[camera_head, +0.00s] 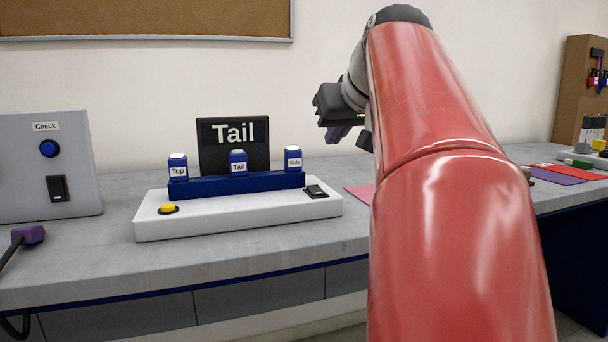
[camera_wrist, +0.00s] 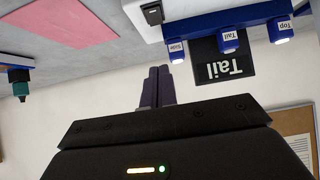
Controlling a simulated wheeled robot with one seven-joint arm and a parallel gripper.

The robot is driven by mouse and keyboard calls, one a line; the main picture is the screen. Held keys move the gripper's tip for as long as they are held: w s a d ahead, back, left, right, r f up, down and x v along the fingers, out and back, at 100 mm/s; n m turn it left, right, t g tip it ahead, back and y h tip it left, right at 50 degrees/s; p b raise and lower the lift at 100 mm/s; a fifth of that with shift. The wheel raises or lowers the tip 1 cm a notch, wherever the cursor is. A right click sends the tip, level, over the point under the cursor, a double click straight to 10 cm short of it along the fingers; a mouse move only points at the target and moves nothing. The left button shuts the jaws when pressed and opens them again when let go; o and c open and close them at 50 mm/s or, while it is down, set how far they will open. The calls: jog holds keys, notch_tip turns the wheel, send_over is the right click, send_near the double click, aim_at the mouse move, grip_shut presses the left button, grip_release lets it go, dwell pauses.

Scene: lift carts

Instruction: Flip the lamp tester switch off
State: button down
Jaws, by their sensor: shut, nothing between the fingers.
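The lamp tester (camera_head: 240,217) is a white base with a blue rack of three lamps labelled Top, Tail and Side. A black rocker switch (camera_head: 316,191) sits at its right end and a yellow button (camera_head: 168,209) at its left. In the wrist view, which is upside down, the switch (camera_wrist: 152,13) is at the top edge. Which way the rocker is tipped is too small to tell. My gripper (camera_head: 341,134) is above and behind the tester's right end, apart from it. In the wrist view its dark purple fingers (camera_wrist: 157,84) are together and empty.
A black Tail sign (camera_head: 233,146) stands behind the rack. A grey box (camera_head: 85,180) labelled Check, with a blue button and another black switch (camera_head: 58,188), stands at left. A purple plug (camera_head: 29,235) lies before it. A pink sheet (camera_wrist: 65,40) lies beside the tester.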

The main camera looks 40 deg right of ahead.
jog(key=shift+f, duration=0.1)
send_over(315, 187)
jog(key=s, duration=0.2)
jog(key=f, duration=0.6)
jog(key=shift+a+f+b, duration=0.3)
jog(key=shift+a+b, duration=0.05)
jog(key=shift+a, duration=0.05)
notch_tip(315, 187, down, 2)
jog(key=shift+f+b, duration=0.15)
jog(key=shift+b, duration=0.15)
jog(key=shift+f, duration=0.55)
jog(key=shift+w+f, duration=0.15)
jog(key=shift+f, duration=0.1)
jog(key=shift+w+d, duration=0.1)
jog(key=shift+w+d+r+p, duration=0.2)
jog(key=shift+w+p, duration=0.15)
jog(key=shift+w, duration=0.35)
